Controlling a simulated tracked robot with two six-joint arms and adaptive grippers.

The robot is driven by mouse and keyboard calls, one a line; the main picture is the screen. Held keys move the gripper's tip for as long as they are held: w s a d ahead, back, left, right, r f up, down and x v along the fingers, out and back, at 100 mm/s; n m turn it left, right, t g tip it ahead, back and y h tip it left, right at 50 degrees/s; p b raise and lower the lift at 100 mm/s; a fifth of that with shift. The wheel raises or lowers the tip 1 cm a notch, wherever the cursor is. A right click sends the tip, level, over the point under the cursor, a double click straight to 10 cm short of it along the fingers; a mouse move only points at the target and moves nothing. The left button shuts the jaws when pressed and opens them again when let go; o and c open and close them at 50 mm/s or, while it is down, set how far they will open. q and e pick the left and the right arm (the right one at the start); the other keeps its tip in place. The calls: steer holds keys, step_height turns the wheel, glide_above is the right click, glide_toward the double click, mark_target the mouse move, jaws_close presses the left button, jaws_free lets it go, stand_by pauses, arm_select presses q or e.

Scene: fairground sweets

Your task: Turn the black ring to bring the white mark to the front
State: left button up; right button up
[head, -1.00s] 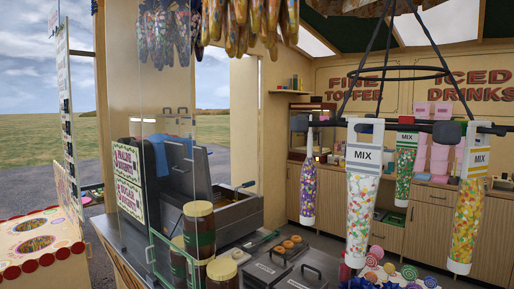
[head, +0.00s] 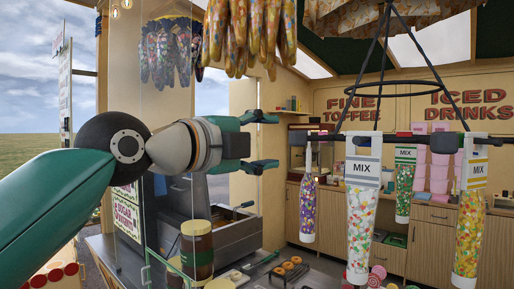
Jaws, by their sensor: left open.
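A black ring (head: 332,137) hangs at the right in the head view, seen almost edge-on as a dark bar. Clear tubes of coloured sweets hang from it, including a front MIX tube (head: 361,222), a yellow-striped tube (head: 469,220) and a purple one (head: 307,203). I cannot make out a separate white mark on the ring. My left gripper (head: 272,140) is open and empty, its fingers pointing right, left of the ring in the picture with a gap between. My right gripper is not in view.
A smaller black hoop (head: 393,93) and rods sit above the ring. Bunches of wrapped sweets (head: 250,40) hang overhead. A brown jar (head: 197,250) and doughnuts (head: 290,263) stand on the counter below. A clear pane stands at the left.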

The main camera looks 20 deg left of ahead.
mark_target(292, 139)
arm_select(q)
steer(key=p+x, duration=0.4)
steer(key=x, duration=0.5)
steer(key=shift+w+d, duration=0.1)
steer(key=shift+w, duration=0.15)
steer(key=shift+c, duration=0.3)
